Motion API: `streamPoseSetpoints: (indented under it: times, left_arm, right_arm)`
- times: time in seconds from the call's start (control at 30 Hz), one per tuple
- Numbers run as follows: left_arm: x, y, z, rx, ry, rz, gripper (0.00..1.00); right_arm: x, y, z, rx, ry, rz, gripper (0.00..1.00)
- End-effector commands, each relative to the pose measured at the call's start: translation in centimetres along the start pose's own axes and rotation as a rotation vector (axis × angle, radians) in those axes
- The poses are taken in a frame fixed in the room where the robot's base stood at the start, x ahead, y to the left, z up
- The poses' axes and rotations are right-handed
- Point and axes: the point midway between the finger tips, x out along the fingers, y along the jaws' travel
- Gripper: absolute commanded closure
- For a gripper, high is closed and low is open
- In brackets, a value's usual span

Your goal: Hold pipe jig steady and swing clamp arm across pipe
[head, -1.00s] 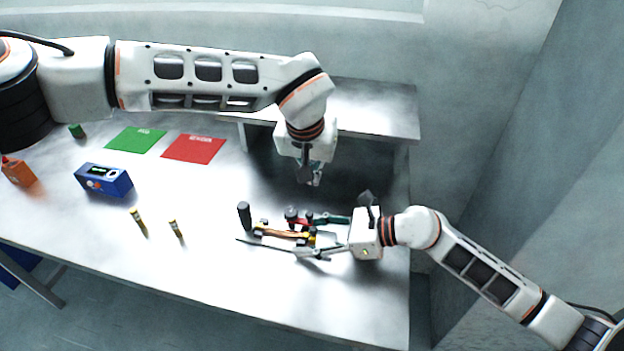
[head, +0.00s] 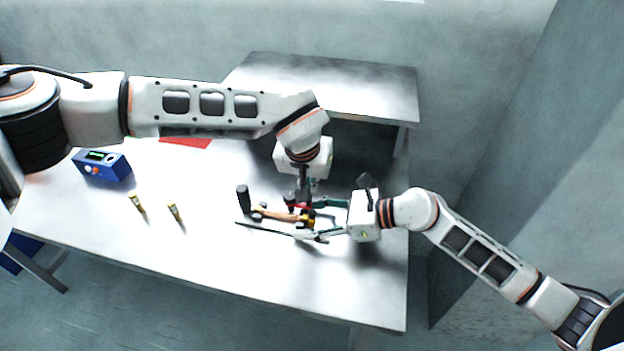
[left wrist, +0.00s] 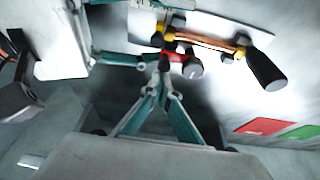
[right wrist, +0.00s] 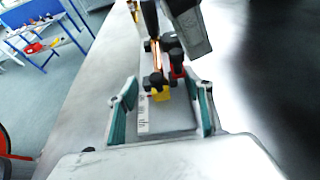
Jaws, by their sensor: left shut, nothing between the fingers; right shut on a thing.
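The pipe jig is a flat grey plate (head: 262,230) with a copper pipe (head: 277,215) lying along it in dark and yellow holders; a yellow block (right wrist: 160,94) shows in the right wrist view. A black upright handle (head: 243,198) stands at its left end. The red clamp arm (head: 303,207) with a dark knob (left wrist: 193,68) is beside the pipe's right end. My right gripper (head: 322,218) is shut on the plate's right end. My left gripper (head: 303,199) is shut and empty, its tips at the red clamp arm; contact is unclear.
Two small yellow-banded cylinders (head: 136,203) (head: 175,213) stand left of the jig. A blue box (head: 101,165) and a red mat (head: 186,142) lie farther left and back. A raised metal shelf (head: 330,85) is behind. The table front is clear.

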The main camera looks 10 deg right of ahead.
Motion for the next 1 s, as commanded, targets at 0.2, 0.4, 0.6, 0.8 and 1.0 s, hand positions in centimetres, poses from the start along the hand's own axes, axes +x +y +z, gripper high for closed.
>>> streamPoseSetpoints:
  times: [0.2, 0.4, 0.6, 0.8, 1.0]
  left_arm:
    - [-0.06, 0.0, 0.06, 0.0, 0.001, 0.0, 1.0]
    - [-0.07, 0.01, 0.07, 0.0, 0.001, 0.0, 1.0]
    - [-0.17, 0.07, 0.22, 0.001, 0.001, -0.001, 1.0]
    - [-0.17, 0.11, 0.38, 0.001, 0.001, 0.0, 1.0]
    - [-0.19, 0.18, 0.61, 0.002, -0.001, 0.0, 1.0]
  right_arm:
    - [0.0, 0.01, -0.06, 0.0, 0.001, 0.0, 0.75]
    - [0.0, 0.0, -0.06, 0.0, 0.001, 0.0, 0.75]
    - [-0.01, -0.01, -0.06, -0.001, 0.001, 0.0, 0.75]
    - [-0.01, -0.01, -0.06, -0.001, 0.001, 0.0, 0.75]
    - [-0.01, -0.02, -0.06, -0.001, 0.001, 0.0, 0.75]
